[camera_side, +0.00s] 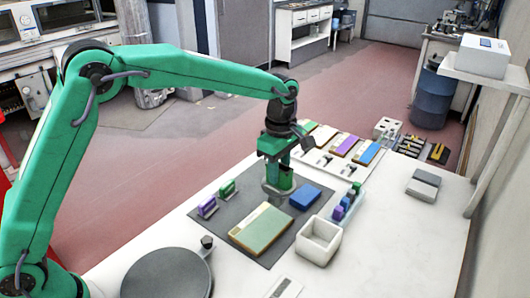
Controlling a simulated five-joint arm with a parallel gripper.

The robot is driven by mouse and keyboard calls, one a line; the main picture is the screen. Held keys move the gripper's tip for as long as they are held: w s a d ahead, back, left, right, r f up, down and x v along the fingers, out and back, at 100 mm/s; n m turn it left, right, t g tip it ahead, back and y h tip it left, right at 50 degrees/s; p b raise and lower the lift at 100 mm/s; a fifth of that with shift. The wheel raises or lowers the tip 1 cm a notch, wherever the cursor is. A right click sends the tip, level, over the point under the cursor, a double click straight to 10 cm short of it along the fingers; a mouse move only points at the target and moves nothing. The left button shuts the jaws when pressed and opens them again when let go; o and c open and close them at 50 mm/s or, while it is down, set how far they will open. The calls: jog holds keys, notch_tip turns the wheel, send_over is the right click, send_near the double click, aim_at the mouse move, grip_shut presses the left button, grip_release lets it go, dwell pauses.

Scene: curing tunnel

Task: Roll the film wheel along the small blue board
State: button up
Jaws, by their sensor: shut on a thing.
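The small blue board (305,197) lies flat on a dark grey mat (239,216). My gripper (279,190) points down over the mat, just left of the blue board. It is shut on what I take to be the film wheel, which is mostly hidden by the jaws. I cannot tell whether the wheel touches the mat or the board. A larger green board with a tan edge (262,229) lies on the mat in front of the gripper.
Small purple (207,207) and green (228,189) pieces stand at the mat's left. A white square bin (318,241) and a tray of coloured pieces (346,203) are at right. A grey disc (166,274) is in front.

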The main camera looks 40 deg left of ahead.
aim_at(268, 192)
jog(key=shift+f, duration=1.9)
jog(key=shift+f, duration=0.45)
dwell(0.8)
jog(key=shift+s, duration=1.15)
jog(key=shift+s+a+r, duration=0.1)
jog(key=shift+s, duration=0.85)
jog(key=shift+s+r, duration=0.1)
jog(key=shift+s, duration=0.8)
